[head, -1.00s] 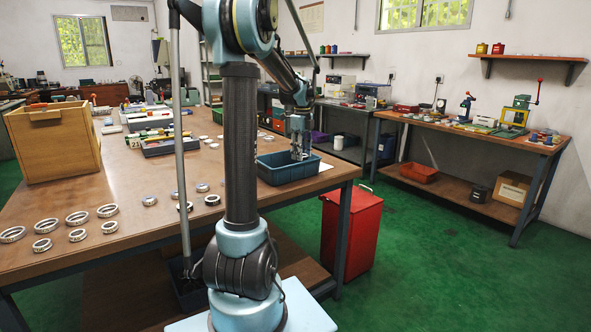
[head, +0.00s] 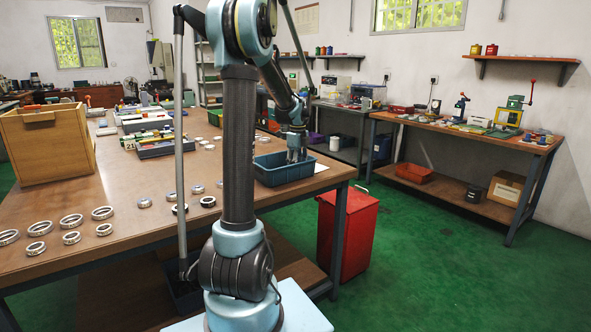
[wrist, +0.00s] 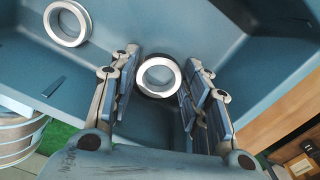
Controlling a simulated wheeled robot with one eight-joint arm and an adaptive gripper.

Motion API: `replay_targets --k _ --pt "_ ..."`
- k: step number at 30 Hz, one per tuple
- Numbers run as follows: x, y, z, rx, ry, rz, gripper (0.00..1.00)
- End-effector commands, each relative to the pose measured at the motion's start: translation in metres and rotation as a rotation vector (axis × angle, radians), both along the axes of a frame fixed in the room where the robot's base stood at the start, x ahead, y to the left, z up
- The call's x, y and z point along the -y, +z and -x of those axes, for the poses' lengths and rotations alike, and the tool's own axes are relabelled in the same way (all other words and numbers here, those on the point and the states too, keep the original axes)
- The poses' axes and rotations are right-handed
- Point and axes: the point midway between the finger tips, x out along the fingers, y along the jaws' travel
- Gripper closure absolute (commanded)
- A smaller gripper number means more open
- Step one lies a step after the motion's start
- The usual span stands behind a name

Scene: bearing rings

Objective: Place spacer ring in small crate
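The small crate is a blue open bin (head: 284,177) at the right end of the wooden table; its inside fills much of the wrist view (wrist: 235,65). My gripper (head: 297,158) reaches down into it. In the wrist view, the fingers (wrist: 160,82) stand on either side of a bright ring with a dark outer wall, which I take as the spacer ring (wrist: 143,68). They appear to touch it on both sides. Whether it rests on the crate floor is unclear. Another ring (wrist: 52,22) lies in the crate, apart from the fingers.
Several rings (head: 71,221) lie on the table (head: 110,180) to the left. A wooden box (head: 48,145) and grey trays (head: 160,148) stand farther back. A red bin (head: 345,235) is on the floor beside the table. The crate walls are close around my gripper.

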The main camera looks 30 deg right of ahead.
Motion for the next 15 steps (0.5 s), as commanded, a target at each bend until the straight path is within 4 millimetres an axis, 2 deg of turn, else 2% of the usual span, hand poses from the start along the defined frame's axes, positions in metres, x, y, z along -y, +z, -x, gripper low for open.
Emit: replay_targets --k 10,15 --pt "0.0 0.001 0.0 0.0 0.0 0.0 0.51" --pt "-0.001 0.014 0.0 0.0 0.001 0.0 0.51"
